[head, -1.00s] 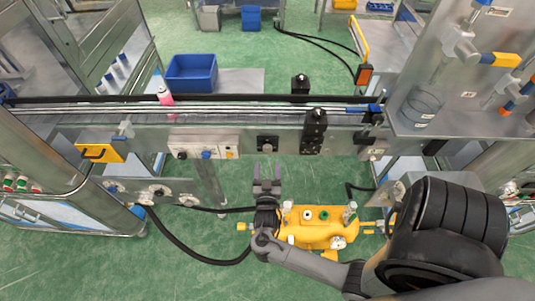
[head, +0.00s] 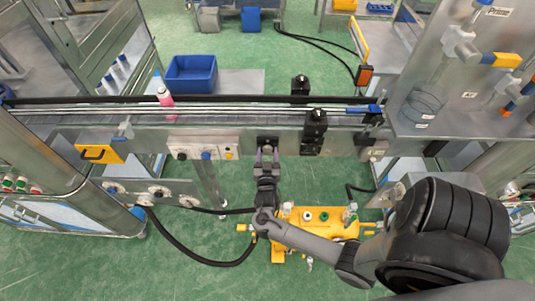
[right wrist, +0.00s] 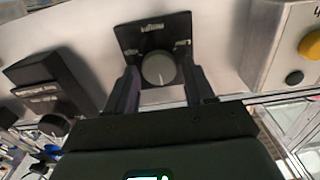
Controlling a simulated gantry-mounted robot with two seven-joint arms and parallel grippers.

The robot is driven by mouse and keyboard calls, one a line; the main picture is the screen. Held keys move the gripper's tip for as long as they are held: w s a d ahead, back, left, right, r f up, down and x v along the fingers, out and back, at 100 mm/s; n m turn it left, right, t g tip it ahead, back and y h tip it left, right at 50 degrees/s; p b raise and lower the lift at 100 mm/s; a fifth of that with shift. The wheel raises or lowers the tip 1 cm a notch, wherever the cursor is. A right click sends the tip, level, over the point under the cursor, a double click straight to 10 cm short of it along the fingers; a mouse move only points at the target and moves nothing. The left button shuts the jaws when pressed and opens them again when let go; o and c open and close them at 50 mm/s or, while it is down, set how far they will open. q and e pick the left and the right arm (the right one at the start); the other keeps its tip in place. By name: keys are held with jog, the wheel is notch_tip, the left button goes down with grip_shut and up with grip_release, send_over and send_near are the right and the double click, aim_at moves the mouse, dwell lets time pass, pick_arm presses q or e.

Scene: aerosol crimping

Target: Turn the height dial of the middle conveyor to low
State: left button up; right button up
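The height dial (right wrist: 158,68) is a round grey knob on a square black plate (right wrist: 150,32) with small labels in the right wrist view; the text is too blurred to read. In the head view the black plate (head: 267,139) sits on the front face of the middle conveyor (head: 240,137). My right gripper (head: 267,152) is directly in front of it. In the right wrist view its two fingers (right wrist: 160,88) are apart, one to each side of the knob, with gaps visible between them and the knob. My left gripper is in no view.
A control box (head: 204,153) with knobs is left of the dial. A pink bottle (head: 165,97) stands on the belt. A yellow machine (head: 322,220) sits below my right arm.

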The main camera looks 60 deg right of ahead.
jog(key=c, duration=0.8)
jog(key=shift+r+n, duration=0.1)
jog(key=shift+n, duration=0.2)
